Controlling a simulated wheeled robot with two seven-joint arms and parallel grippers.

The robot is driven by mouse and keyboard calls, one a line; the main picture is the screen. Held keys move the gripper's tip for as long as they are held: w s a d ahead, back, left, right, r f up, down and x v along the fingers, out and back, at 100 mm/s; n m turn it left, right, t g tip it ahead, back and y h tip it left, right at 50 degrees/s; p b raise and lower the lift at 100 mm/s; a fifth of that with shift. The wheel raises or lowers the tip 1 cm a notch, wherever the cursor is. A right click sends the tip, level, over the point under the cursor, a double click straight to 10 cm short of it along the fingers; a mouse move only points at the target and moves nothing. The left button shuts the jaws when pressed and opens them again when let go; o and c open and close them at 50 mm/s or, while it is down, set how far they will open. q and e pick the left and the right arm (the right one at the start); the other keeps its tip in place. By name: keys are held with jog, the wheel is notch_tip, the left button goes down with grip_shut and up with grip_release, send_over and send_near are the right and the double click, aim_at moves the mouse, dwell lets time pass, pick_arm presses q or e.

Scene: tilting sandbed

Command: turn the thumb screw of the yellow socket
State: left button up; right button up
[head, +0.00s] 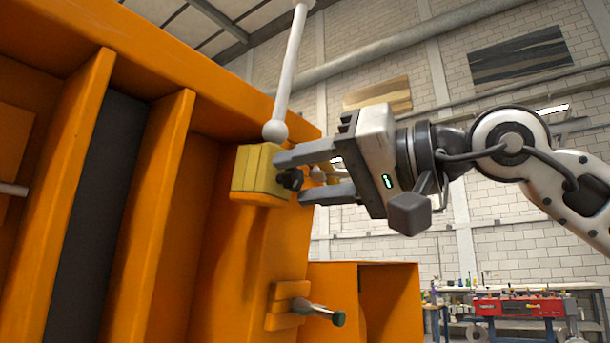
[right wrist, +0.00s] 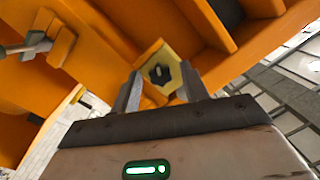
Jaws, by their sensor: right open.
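The yellow socket (head: 257,175) is a block on the orange frame, with a white rod with a ball end (head: 275,130) standing at its top. Its black thumb screw (head: 290,179) sticks out of its right side. My right gripper (head: 288,177) is open, its two fingers pointing left, one above and one below the thumb screw. In the right wrist view the thumb screw (right wrist: 158,73) shows on the face of the yellow socket (right wrist: 174,67), between and beyond the fingertips. I cannot tell whether a finger touches it. My left gripper is not in view.
The orange frame (head: 170,200) with upright ribs fills the left side. Below the socket, an orange bracket holds a pin with a dark green end (head: 338,318). A workbench with a red toolbox (head: 520,306) stands far back right.

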jog(key=shift+w+a, duration=0.2)
jog(key=shift+a, duration=0.1)
jog(key=c, duration=0.9)
